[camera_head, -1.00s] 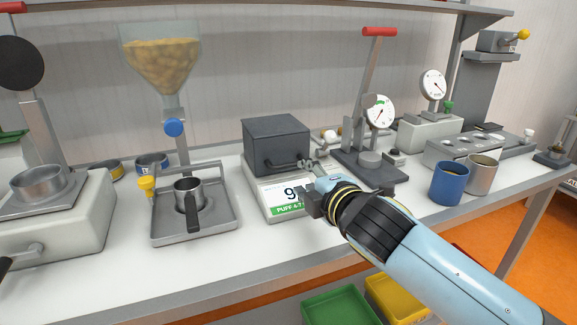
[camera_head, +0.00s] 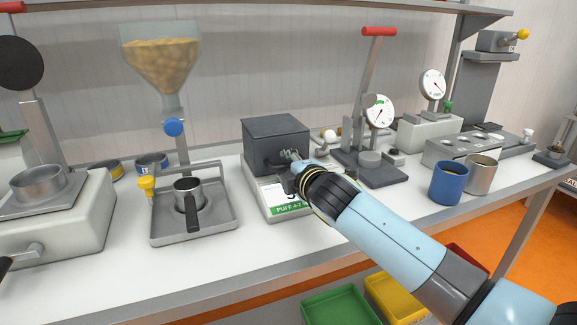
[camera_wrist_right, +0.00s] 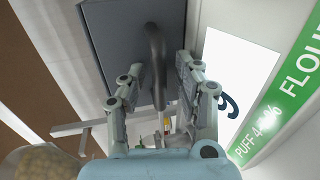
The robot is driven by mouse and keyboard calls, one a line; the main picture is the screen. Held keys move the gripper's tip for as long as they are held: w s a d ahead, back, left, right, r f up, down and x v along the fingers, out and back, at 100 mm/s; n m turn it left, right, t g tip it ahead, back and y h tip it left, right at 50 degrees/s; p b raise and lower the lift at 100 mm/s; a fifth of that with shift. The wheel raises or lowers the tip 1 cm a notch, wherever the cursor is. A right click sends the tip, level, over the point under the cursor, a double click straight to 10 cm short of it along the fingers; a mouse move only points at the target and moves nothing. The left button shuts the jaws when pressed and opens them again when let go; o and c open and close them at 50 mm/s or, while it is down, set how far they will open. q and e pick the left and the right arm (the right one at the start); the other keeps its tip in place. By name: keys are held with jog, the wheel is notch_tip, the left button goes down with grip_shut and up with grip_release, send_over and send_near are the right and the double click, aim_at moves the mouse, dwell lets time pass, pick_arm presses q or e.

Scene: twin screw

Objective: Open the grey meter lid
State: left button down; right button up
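The grey meter (camera_head: 277,135) is a dark box on a white base with a display, at mid-table in the head view. Its lid looks closed. My right gripper (camera_head: 289,158) is at the front of the box, and its fingers partly hide the handle there. In the right wrist view the dark curved handle (camera_wrist_right: 156,62) lies between the two fingers of my right gripper (camera_wrist_right: 160,88). Both fingers stand apart from it, with gaps on each side. The box's dark face (camera_wrist_right: 110,35) shows behind the handle. My left gripper is not in view.
A tray (camera_head: 222,222) with a metal cup stands left of the meter, under a hopper (camera_head: 160,55). A press with a red handle (camera_head: 379,31) and dial stands close on the right. A blue mug (camera_head: 449,184) is further right. The front table strip is clear.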

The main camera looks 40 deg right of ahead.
grip_shut()
jog(key=shift+w+f, duration=0.1)
jog(key=shift+f, duration=0.05)
dwell(0.4)
